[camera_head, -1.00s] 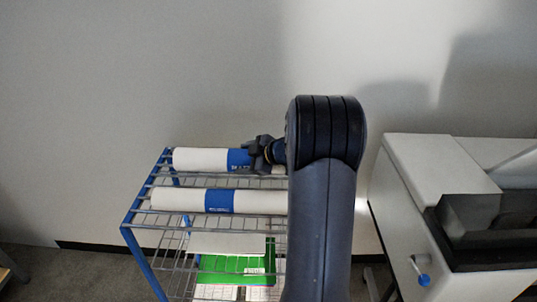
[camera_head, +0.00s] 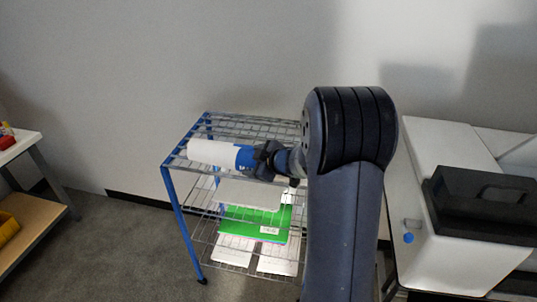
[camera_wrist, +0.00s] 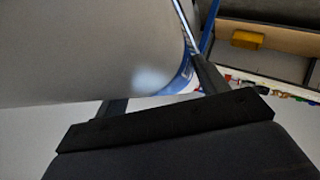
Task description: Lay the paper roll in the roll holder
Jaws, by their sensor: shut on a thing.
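The paper roll (camera_head: 212,152) is white with a blue band. It lies roughly level across the front part of the wire rack's top in the head view. My gripper (camera_head: 265,160) is shut on it at the blue band. Whether the roll is clear of the rack wires I cannot tell. The roll's right part is hidden behind my gripper and arm. In the wrist view the roll (camera_wrist: 80,50) fills the upper left, with its blue band (camera_wrist: 182,82) between my gripper's fingers (camera_wrist: 163,92). I cannot make out the roll holder in either view.
The wire rack (camera_head: 250,126) has blue legs and bears a green pack (camera_head: 255,222) and white sheets lower down. A white machine with a black top part (camera_head: 480,200) stands at right. A bench (camera_head: 35,225) with a yellow bin (camera_head: 8,228) stands at left. Floor between them is clear.

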